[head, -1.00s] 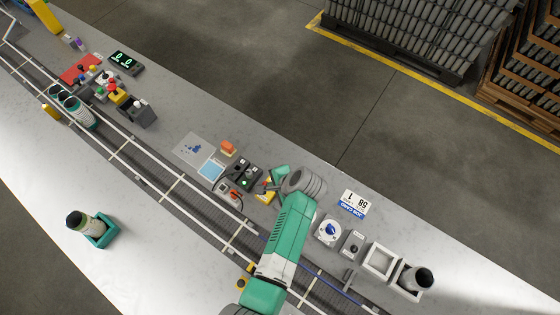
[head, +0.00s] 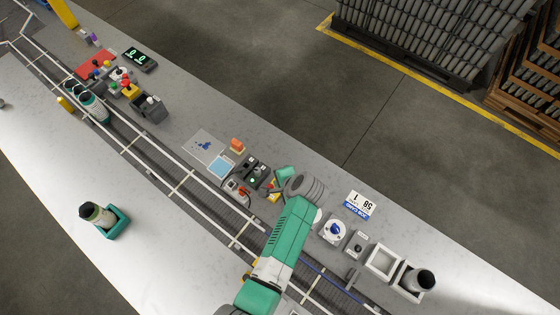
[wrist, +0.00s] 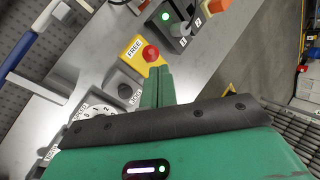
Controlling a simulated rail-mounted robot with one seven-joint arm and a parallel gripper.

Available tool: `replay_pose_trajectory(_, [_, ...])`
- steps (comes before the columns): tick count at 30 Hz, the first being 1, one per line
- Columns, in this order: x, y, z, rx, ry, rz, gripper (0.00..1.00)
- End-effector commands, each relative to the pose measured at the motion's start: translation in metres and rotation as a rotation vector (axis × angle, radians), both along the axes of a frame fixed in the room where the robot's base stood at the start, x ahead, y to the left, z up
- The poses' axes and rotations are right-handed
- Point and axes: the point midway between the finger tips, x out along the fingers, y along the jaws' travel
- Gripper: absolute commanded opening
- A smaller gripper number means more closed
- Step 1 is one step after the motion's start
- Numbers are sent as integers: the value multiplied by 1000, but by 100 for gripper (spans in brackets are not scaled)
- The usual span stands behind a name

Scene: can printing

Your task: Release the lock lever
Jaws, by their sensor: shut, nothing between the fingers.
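In the wrist view a yellow block (wrist: 138,52) marked FREE carries a round red knob (wrist: 151,53). I cannot tell the lever's exact position. My gripper (wrist: 158,72) is shut and empty, its green fingertips close by the red knob and the yellow block's edge; contact is unclear. In the head view my gripper (head: 286,174) sits over the bench, partly hiding the yellow block (head: 273,191).
A black switch box (wrist: 180,28) with a green light stands just beyond the yellow block. A numbered dial (wrist: 96,112) lies near the grey block. The conveyor (head: 190,180) runs alongside.

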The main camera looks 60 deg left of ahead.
Motion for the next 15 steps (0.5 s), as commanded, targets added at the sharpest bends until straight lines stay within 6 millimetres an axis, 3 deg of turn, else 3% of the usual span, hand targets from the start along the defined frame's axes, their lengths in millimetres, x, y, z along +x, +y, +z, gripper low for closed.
replay_pose_trajectory(8, [5,-3,4,0,0,-1,0])
replay_pose_trajectory(15, [27,-28,35,4,-1,-2,0])
